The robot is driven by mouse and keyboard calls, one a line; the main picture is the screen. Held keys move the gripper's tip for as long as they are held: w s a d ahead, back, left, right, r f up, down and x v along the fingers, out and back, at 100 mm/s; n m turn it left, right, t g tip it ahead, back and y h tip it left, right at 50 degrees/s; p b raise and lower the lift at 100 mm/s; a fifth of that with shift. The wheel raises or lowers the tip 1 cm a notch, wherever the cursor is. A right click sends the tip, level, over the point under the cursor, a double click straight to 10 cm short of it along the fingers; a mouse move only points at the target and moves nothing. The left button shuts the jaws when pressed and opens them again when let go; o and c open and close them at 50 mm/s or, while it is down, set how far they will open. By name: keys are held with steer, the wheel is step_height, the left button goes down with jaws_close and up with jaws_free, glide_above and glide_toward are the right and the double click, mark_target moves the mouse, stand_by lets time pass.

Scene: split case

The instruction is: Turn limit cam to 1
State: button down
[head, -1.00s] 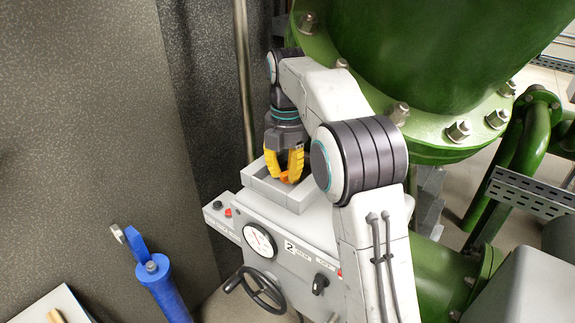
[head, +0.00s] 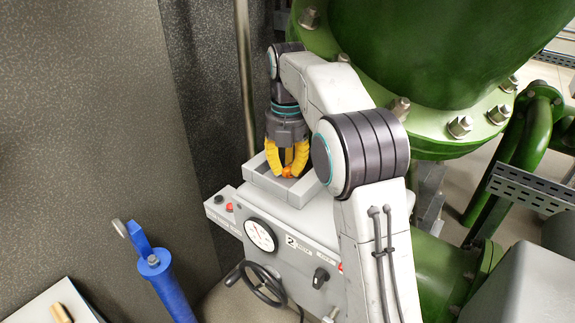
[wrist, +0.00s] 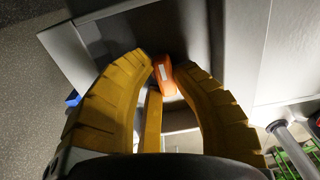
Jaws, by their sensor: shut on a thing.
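My gripper (head: 287,170) has yellow fingers and points down into the open-topped grey box (head: 258,181) on top of the grey machine housing. In the wrist view the fingertips (wrist: 168,70) are closed on a small orange piece (wrist: 165,78) with a pale mark on it. I take this orange piece to be the limit cam. In the head view only a bit of its orange (head: 288,171) shows between the fingers. The number its mark faces cannot be read. A yellow bar (wrist: 152,122) shows between the fingers in the wrist view.
The housing front has a round dial (head: 260,236), a black handwheel (head: 256,284) and a black knob (head: 321,277). A large green flanged pipe (head: 440,60) stands behind my arm. A blue cylinder (head: 165,285) is at lower left. The grey box's walls surround the fingers closely.

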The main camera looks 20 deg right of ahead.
mark_target(288, 166)
steer(key=shift+f, duration=0.1)
steer(key=c, duration=1.3)
jaws_free()
steer(key=shift+r, duration=3.75)
